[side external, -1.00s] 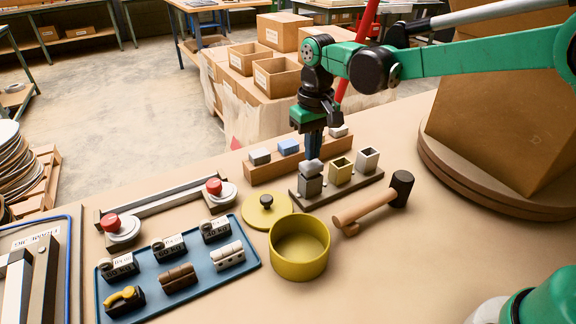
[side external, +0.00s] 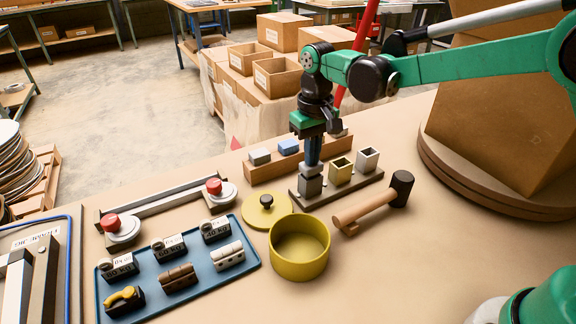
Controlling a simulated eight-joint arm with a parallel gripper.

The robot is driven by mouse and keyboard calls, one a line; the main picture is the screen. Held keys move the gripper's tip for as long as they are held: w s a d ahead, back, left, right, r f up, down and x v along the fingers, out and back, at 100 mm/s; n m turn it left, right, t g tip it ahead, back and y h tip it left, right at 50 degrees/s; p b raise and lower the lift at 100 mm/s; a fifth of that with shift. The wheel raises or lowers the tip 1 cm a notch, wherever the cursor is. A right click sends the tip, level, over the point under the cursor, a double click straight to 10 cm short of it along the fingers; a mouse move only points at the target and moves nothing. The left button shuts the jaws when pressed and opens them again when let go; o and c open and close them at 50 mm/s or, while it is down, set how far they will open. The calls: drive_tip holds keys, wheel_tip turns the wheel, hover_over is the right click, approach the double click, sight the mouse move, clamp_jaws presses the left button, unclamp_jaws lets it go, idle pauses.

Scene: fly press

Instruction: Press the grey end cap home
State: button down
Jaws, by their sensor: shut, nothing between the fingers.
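The grey end cap (side external: 311,171) sits on top of the dark grey square tube (side external: 310,187), at the left end of the dark base strip. My gripper (side external: 312,164) points straight down with its fingers together and nothing between them. Its tips are at the top of the cap and appear to touch it. The fingers hide most of the cap's top, and I cannot tell how deep the cap sits in the tube. A yellow tube (side external: 341,171) and a pale grey tube (side external: 367,160) stand open on the same strip.
Behind stands a wooden rack (side external: 270,172) with a grey block, a blue block and a pale block partly behind my gripper. A mallet (side external: 370,207) lies right, a yellow pot (side external: 299,262) and lid (side external: 266,209) in front, a blue tray (side external: 150,302) front left.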

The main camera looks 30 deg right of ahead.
drive_tip(key=shift+f, duration=0.2)
drive_tip(key=shift+f, duration=0.3)
idle(0.4)
drive_tip(key=shift+r, duration=4.05)
drive_tip(key=shift+s+d+r, duration=0.1)
drive_tip(key=shift+s, duration=0.05)
drive_tip(key=s+d+f+t, duration=0.1)
drive_tip(key=s+d+t, duration=0.2)
drive_tip(key=s, duration=0.3)
drive_tip(key=s+d+f+t, duration=0.1)
drive_tip(key=s+d+t, duration=0.1)
drive_tip(key=s+t, duration=0.2)
drive_tip(key=s, duration=0.3)
drive_tip(key=shift+s+d+f, duration=0.2)
drive_tip(key=shift+s+d, duration=0.05)
drive_tip(key=shift+d, duration=0.15)
